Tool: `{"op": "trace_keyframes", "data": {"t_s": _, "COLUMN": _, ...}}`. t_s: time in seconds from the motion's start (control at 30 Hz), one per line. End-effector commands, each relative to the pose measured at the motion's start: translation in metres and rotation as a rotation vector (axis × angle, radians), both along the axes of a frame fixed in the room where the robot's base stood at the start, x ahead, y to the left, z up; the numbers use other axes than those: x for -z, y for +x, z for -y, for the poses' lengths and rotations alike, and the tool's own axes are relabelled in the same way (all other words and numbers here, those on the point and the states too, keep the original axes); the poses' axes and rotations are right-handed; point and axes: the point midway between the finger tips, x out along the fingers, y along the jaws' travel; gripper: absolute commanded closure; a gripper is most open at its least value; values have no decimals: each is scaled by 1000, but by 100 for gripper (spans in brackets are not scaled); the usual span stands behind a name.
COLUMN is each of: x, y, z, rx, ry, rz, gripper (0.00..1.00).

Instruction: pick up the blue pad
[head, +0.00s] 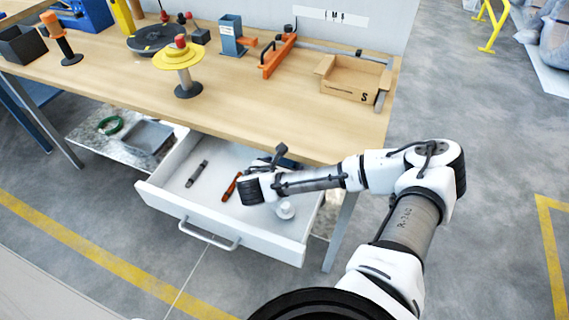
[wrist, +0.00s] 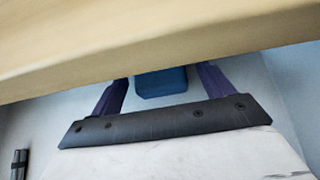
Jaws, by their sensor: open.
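The blue pad (wrist: 161,83) shows in the wrist view as a small flat block on the pale drawer floor. It lies between the two dark fingers of my gripper (wrist: 163,88), with a gap on either side. My gripper is open and holds nothing. The tabletop edge hides the fingertips and the pad's far side. In the head view my gripper (head: 283,160) is low over the back of the open drawer (head: 170,203), by the table's front edge. I cannot clearly tell the pad from the dark fingers there.
The drawer also holds a black tool (head: 197,173), a red-handled tool (head: 231,187) and a white round piece (head: 286,210). The wooden tabletop (head: 240,118) overhangs the drawer's back, close above my gripper. A cardboard box (head: 352,78) stands on the table. The drawer's front left is clear.

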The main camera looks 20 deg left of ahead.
Motion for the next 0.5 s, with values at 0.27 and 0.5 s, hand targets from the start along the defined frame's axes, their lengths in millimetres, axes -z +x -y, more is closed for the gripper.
{"op": "trace_keyframes", "data": {"t_s": 0.27, "x": 1, "y": 1, "z": 0, "rx": 0, "ry": 0, "rz": 0, "gripper": 27}}
{"op": "trace_keyframes", "data": {"t_s": 0.5, "x": 1, "y": 1, "z": 0, "rx": 0, "ry": 0, "rz": 0, "gripper": 58}}
